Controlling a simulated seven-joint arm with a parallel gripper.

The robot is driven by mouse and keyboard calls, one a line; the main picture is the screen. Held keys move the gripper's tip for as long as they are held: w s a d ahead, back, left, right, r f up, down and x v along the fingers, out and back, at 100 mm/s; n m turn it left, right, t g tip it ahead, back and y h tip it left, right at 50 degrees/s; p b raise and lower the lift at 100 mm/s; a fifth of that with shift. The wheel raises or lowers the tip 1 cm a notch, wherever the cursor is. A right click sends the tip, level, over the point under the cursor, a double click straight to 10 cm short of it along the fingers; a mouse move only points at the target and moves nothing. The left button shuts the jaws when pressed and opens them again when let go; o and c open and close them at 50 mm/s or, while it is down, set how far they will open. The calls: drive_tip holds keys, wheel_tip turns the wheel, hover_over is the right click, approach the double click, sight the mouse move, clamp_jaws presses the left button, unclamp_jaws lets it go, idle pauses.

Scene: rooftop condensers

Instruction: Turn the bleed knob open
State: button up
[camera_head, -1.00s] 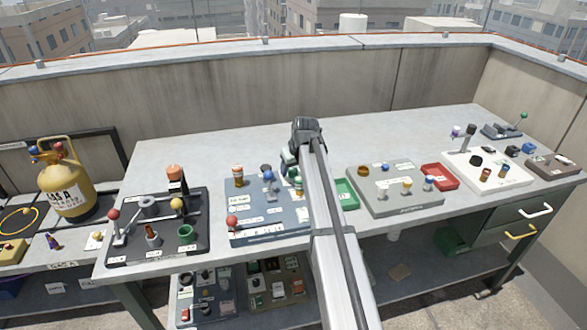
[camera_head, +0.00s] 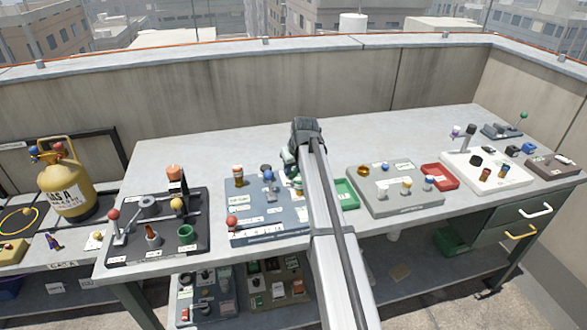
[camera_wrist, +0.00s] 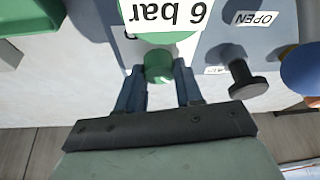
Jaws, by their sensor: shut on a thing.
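In the wrist view my gripper (camera_wrist: 159,72) is shut on a small round green knob (camera_wrist: 158,64), with one dark blue finger on each side of it. The knob sits at the edge of a larger green body with a white label reading "6 bar", upside down in this view. In the head view this spot is on the blue-grey panel (camera_head: 262,238) in the middle of the bench, and my arm hides most of it. I cannot read any label naming the bleed knob.
Beside the gripper in the wrist view are a dark knob (camera_wrist: 240,75), a blue ball (camera_wrist: 302,70) and an "OPEN" label (camera_wrist: 256,18). In the head view a green tray (camera_head: 346,195) lies right of the panel and a black board (camera_head: 140,247) left of it. Bare bench lies behind.

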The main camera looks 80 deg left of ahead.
drive_tip(key=m+t, duration=0.2)
drive_tip(key=m, duration=0.2)
drive_tip(key=shift+s+m, duration=0.15)
drive_tip(key=shift+m, duration=0.25)
drive_tip(key=m, duration=0.2)
drive_tip(key=m+t, duration=0.1)
drive_tip(key=m, duration=0.1)
drive_tip(key=shift+a+m+t+h, duration=0.1)
drive_tip(key=shift+m+t+h, duration=0.2)
drive_tip(key=shift+h, duration=0.1)
drive_tip(key=m+t+h, duration=0.1)
drive_tip(key=m, duration=0.3)
drive_tip(key=shift+s+m+t+h, duration=0.15)
drive_tip(key=shift+m+h, duration=0.25)
drive_tip(key=shift+m, duration=0.65)
drive_tip(key=shift+w+m+t+h, duration=0.15)
drive_tip(key=shift+m+h, duration=0.25)
drive_tip(key=shift+m, duration=0.65)
drive_tip(key=shift+s, duration=0.1)
drive_tip(key=o, duration=1)
drive_tip(key=shift+o, duration=0.2)
drive_tip(key=shift+r, duration=0.15)
drive_tip(key=a+v, duration=0.1)
drive_tip(key=v, duration=1.2)
drive_tip(key=shift+d+r, duration=0.25)
drive_tip(key=shift+d, duration=0.15)
